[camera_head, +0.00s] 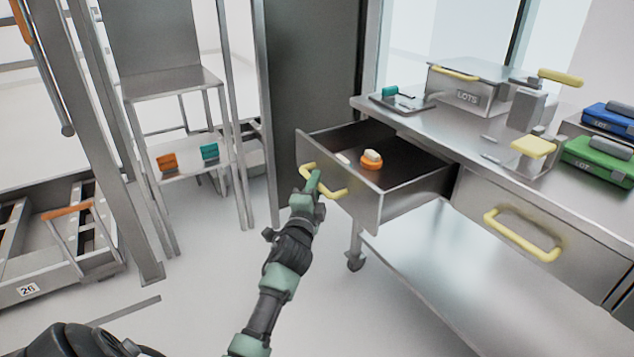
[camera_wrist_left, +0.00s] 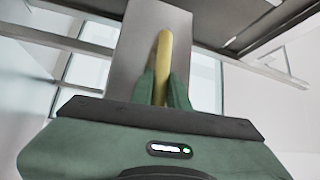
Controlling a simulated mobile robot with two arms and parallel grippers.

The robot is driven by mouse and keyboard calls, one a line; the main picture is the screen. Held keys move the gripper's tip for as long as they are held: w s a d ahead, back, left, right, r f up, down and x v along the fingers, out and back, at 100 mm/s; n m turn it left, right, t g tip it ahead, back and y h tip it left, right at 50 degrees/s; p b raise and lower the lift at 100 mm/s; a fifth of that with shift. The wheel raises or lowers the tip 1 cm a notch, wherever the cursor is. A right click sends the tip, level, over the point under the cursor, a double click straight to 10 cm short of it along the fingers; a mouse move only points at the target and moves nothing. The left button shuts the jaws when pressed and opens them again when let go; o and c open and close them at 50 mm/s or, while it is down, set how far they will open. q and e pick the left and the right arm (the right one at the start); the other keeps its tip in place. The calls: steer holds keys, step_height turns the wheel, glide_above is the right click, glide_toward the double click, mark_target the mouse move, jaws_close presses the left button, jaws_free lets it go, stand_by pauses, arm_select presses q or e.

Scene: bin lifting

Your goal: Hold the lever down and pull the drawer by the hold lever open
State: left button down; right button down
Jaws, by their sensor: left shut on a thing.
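The left drawer (camera_head: 362,209) under the metal bench is pulled out, with its inside showing. My left gripper (camera_head: 314,184) is shut on its yellow handle (camera_head: 333,190). In the left wrist view the yellow handle (camera_wrist_left: 165,55) runs between the two green fingers of my left gripper (camera_wrist_left: 164,92). On the bench, a grey block (camera_head: 526,110) stands by a raised yellow bar (camera_head: 560,78) and a lower yellow pad (camera_head: 532,146). I cannot tell which of these is the hold lever. No gripper is on either. My right gripper is out of view.
An orange round piece (camera_head: 371,163) lies in the open drawer. A second drawer (camera_head: 580,255) to the right is closed. A LOTS box (camera_head: 468,97), blue case (camera_head: 607,117) and green case (camera_head: 598,160) stand on the bench. The floor before the open drawer is clear.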

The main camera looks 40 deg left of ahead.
arm_select(q)
steer(key=shift+d+f, duration=0.1)
steer(key=c, duration=1.4)
jaws_free()
steer(key=shift+o, duration=0.2)
